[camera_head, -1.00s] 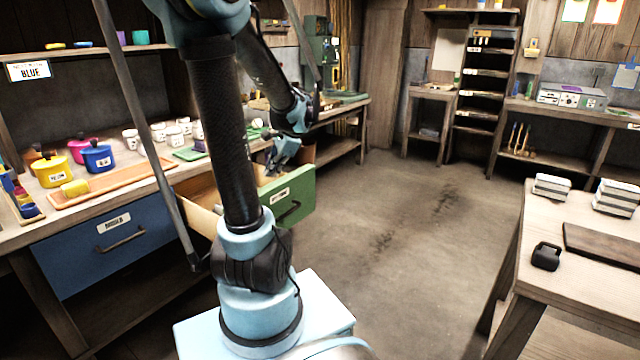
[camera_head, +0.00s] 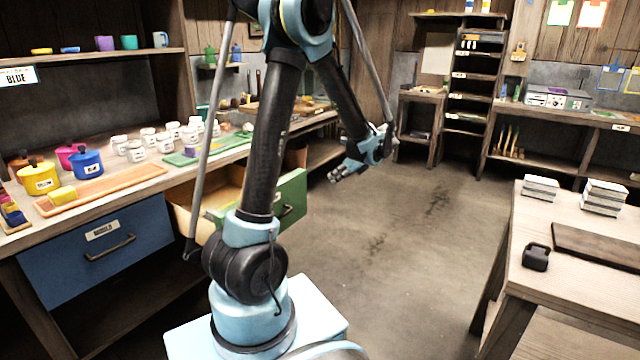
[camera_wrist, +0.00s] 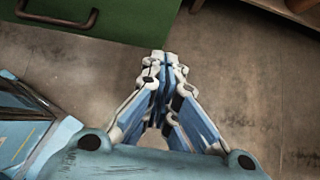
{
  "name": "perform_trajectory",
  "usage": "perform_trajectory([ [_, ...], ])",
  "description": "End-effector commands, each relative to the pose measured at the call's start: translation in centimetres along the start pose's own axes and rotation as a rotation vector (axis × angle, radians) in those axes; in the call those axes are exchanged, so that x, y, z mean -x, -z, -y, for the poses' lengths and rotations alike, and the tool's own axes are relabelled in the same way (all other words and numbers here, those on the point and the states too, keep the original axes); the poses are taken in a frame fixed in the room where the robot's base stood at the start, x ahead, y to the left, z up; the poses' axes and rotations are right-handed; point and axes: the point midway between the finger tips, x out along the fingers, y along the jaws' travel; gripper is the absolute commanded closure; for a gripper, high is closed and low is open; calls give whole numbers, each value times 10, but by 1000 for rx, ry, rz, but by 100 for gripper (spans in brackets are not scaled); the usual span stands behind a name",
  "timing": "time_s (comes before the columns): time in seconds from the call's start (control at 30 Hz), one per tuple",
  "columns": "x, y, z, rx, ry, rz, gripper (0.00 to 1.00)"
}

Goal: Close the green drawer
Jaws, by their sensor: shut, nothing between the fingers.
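The green drawer (camera_head: 292,193) stands pulled out from the left workbench, with part of its wooden inside (camera_head: 196,192) showing. My arm hides part of its front. Its dark handle (camera_head: 286,212) is on the front face. My gripper (camera_head: 335,178) is shut and empty, in front of the drawer and to its right in the head view, apart from it. In the wrist view the shut fingertips (camera_wrist: 164,56) point toward the drawer side. The green front (camera_wrist: 110,35) and the handle (camera_wrist: 62,20) show at the upper left there, over bare floor.
A blue drawer (camera_head: 62,262) sits shut in the same bench. Paint pots, white cups and an orange tray (camera_head: 100,190) stand on the bench top. A table (camera_head: 550,280) with white stacks is at the right. The floor (camera_head: 400,230) between is clear.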

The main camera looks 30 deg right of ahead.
Motion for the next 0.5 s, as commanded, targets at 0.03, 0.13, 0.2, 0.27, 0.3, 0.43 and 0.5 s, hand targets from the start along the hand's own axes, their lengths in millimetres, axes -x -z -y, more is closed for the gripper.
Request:
perform_trajectory([
  [0.03, -6, 0, 0, 2, -1, 0, 100],
  [0.13, -19, -1, 0, 3, -2, 0, 100],
  [0.2, -31, -1, 0, 3, -2, -1, 100],
  [0.27, -42, -1, 0, 5, -3, -1, 100],
  [0.3, -49, -1, 0, 5, -3, -1, 100],
  [0.43, -72, -1, 0, 5, -3, -1, 100],
  [0.5, -84, -1, 0, 5, -3, -1, 100],
])
